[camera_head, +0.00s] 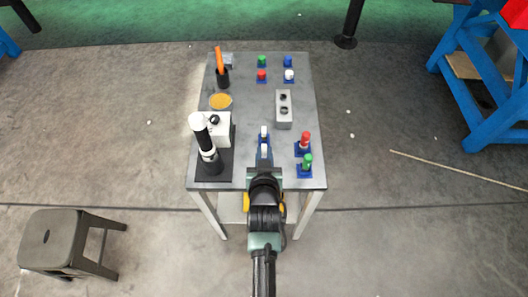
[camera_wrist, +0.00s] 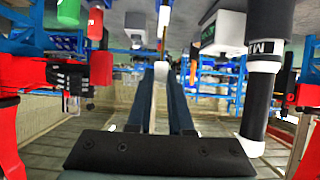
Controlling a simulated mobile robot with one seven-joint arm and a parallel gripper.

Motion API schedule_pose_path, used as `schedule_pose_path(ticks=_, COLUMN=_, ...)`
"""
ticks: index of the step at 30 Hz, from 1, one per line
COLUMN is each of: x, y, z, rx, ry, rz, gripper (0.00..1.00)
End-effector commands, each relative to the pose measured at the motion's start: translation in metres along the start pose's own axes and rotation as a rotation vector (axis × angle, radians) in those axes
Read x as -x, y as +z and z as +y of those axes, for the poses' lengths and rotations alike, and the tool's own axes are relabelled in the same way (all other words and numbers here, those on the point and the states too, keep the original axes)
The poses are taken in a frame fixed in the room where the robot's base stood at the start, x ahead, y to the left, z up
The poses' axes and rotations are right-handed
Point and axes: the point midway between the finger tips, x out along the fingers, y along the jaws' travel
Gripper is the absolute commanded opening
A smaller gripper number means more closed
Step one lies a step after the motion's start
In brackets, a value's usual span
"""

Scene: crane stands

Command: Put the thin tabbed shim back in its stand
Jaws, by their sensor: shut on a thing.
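My gripper (camera_head: 264,158) is at the near edge of the table, its jaws closed on a small white piece, which I take to be the thin tabbed shim (camera_head: 264,149). In the wrist view the white piece (camera_wrist: 160,71) sits between the two fingertips (camera_wrist: 160,84). Just beyond it is another white-topped piece (camera_head: 264,131) with blue around it, also seen in the wrist view (camera_wrist: 164,18). I cannot tell which blue base is the shim's stand, or whether the held piece touches one. The shim's lower part is hidden.
Red (camera_head: 306,138) and green (camera_head: 307,161) pieces on blue bases stand close at right. A black-and-white microscope-like device (camera_head: 206,146) stands at left. A grey block with holes (camera_head: 284,109) lies beyond. Several small coloured pieces stand at the back. The table's middle (camera_head: 255,100) is clear.

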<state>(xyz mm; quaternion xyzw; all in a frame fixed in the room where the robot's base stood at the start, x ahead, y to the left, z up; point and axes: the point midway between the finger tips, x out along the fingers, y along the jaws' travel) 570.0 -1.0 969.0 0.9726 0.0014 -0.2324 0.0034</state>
Motion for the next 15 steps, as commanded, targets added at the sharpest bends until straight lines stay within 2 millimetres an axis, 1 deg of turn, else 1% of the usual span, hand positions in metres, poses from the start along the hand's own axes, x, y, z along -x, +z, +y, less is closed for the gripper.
schedule_pose_path(ticks=10, x=-0.0003, y=-0.0009, z=-0.0004, rx=0.0, ry=-0.002, rz=-0.001, gripper=0.0)
schedule_pose_path(ticks=15, x=-0.0028, y=0.0044, z=-0.0004, rx=0.0, ry=-0.001, rz=-0.001, gripper=0.0)
